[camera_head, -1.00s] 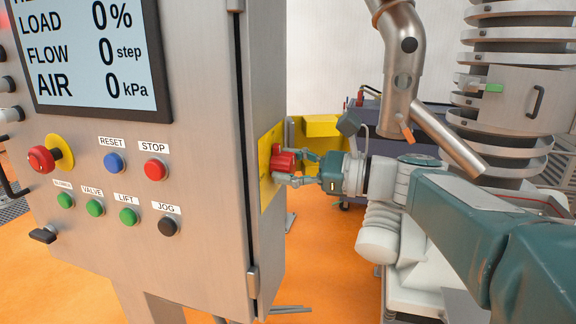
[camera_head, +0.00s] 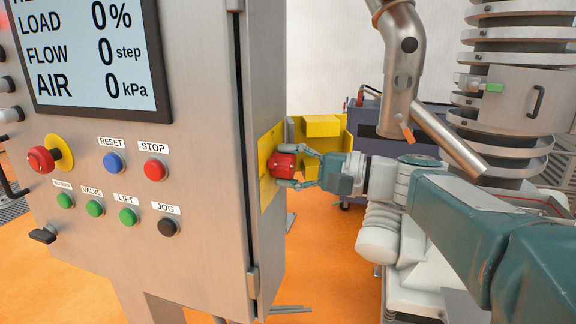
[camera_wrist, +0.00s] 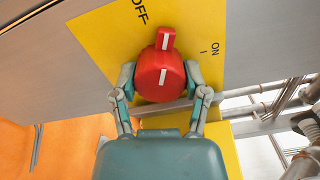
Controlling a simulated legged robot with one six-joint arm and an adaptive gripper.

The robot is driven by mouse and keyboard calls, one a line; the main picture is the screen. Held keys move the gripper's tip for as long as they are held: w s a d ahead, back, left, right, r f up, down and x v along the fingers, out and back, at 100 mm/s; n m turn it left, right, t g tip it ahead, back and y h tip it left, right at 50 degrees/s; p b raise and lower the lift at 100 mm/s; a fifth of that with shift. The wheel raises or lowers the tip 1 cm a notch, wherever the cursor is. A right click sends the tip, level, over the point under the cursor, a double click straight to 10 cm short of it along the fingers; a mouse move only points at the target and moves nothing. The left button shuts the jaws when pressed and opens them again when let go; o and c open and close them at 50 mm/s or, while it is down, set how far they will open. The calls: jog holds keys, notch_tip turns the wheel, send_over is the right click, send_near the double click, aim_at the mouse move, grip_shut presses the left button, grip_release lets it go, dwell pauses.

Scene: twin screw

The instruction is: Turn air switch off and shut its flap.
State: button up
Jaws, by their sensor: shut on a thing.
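The air switch is a red knob (camera_head: 283,166) on a yellow plate (camera_head: 266,190) on the cabinet's side. My gripper (camera_head: 296,168) is shut on the knob, with one finger on each side. The wrist view shows the knob (camera_wrist: 162,72) with white marks on its body and pointer. The pointer stands between the printed OFF and ON, in line with neither word. The plate (camera_wrist: 98,40) also shows there. More yellow parts (camera_head: 322,126) show beyond the cabinet's edge; I cannot tell whether one is the flap.
The grey cabinet (camera_head: 190,235) fills the left, with a display (camera_head: 90,55) reading AIR 0 kPa and several buttons. A metal pipe (camera_head: 402,75) hangs above my arm. Orange floor (camera_head: 320,250) lies open below my gripper.

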jog(key=n, duration=0.4)
jog(key=shift+f+n, duration=0.25)
jog(key=shift+n, duration=0.15)
dwell(0.4)
jog(key=o, duration=1.1)
jog(key=shift+a, duration=0.1)
jog(key=shift+o, duration=0.2)
jog(key=shift+r, duration=0.1)
jog(key=v, duration=1.2)
